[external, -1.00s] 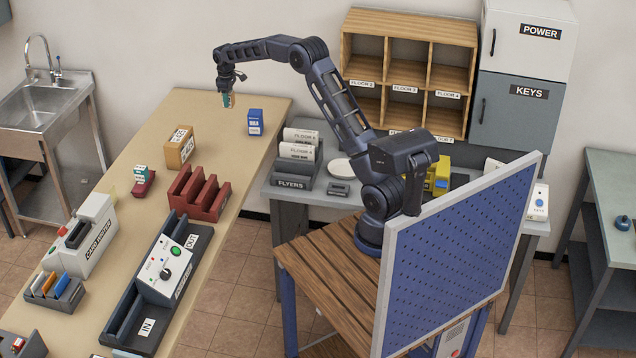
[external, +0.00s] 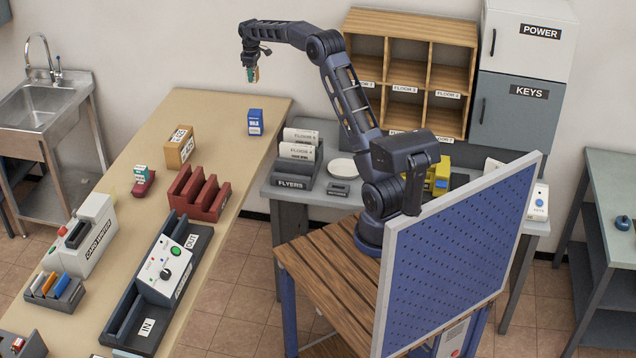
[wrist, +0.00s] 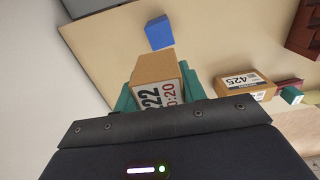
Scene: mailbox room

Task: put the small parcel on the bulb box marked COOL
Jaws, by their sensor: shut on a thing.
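My gripper (external: 252,76) is shut on a small brown parcel (wrist: 155,84) with a white printed label, held between its teal fingers. The parcel hangs in the air, well above the far end of the long table. A blue box (external: 255,122) with white lettering stands upright on the table, below and slightly right of my gripper in the external view. The blue box also shows in the wrist view (wrist: 159,33), just beyond the parcel and apart from it. Its lettering is too small to read surely as COOL. Its top looks clear.
A larger brown parcel (external: 180,147) stands on the table (external: 225,112), left of the blue box. A small teal and white box (external: 141,173) sits on a red object. A red slotted rack (external: 199,193) is nearer. A FLYERS holder (external: 297,165) stands on the grey table to the right.

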